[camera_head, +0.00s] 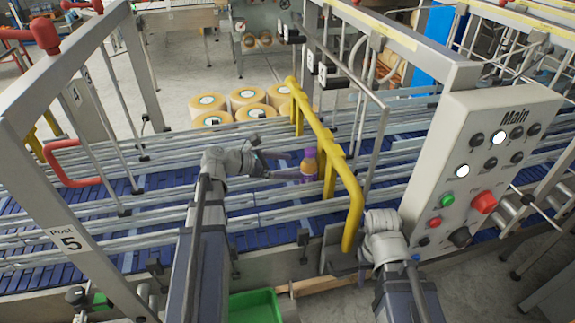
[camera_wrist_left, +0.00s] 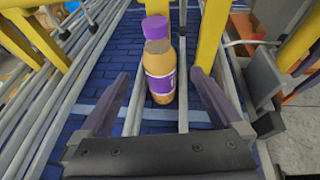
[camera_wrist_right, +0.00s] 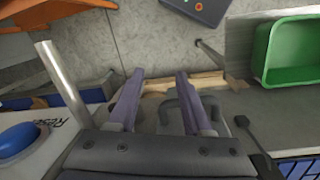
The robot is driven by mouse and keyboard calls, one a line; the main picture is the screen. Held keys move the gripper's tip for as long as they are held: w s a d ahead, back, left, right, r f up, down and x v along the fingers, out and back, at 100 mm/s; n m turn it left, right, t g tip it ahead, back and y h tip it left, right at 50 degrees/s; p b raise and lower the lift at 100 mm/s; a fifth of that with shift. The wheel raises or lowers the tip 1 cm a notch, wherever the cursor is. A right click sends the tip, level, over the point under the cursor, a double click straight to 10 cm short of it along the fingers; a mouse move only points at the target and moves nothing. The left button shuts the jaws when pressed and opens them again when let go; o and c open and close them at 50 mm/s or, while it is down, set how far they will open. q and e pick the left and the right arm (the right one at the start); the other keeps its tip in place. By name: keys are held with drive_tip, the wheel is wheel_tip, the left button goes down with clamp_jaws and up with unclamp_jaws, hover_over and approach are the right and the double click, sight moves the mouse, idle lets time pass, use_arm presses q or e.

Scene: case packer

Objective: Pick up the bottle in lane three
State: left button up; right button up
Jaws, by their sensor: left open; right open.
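A bottle with a purple cap, a purple label and orange-brown contents stands upright on the blue conveyor (camera_head: 150,185), between metal guide rails. The bottle (camera_head: 308,165) is just left of the yellow bar in the head view. In the left wrist view the bottle (camera_wrist_left: 159,62) stands ahead of the fingertips, roughly centred between them. My left gripper (camera_wrist_left: 158,85) is open and empty, pointing at the bottle. In the head view my left gripper (camera_head: 287,166) reaches in from the left, close to the bottle. My right gripper (camera_wrist_right: 160,78) is open and empty over the floor beside the conveyor.
A yellow bar (camera_head: 335,160) crosses the lanes close to the bottle. A control panel (camera_head: 480,165) stands on the right. A green bin (camera_head: 254,306) is at the front; it also shows in the right wrist view (camera_wrist_right: 292,50).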

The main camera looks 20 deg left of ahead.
sight(305, 167)
use_arm(q)
drive_tip(key=b+x, duration=0.2)
drive_tip(key=x, duration=0.4)
drive_tip(key=shift+f, duration=0.15)
drive_tip(key=shift+b+x, duration=0.5)
drive_tip(key=shift+x, duration=0.35)
clamp_jaws()
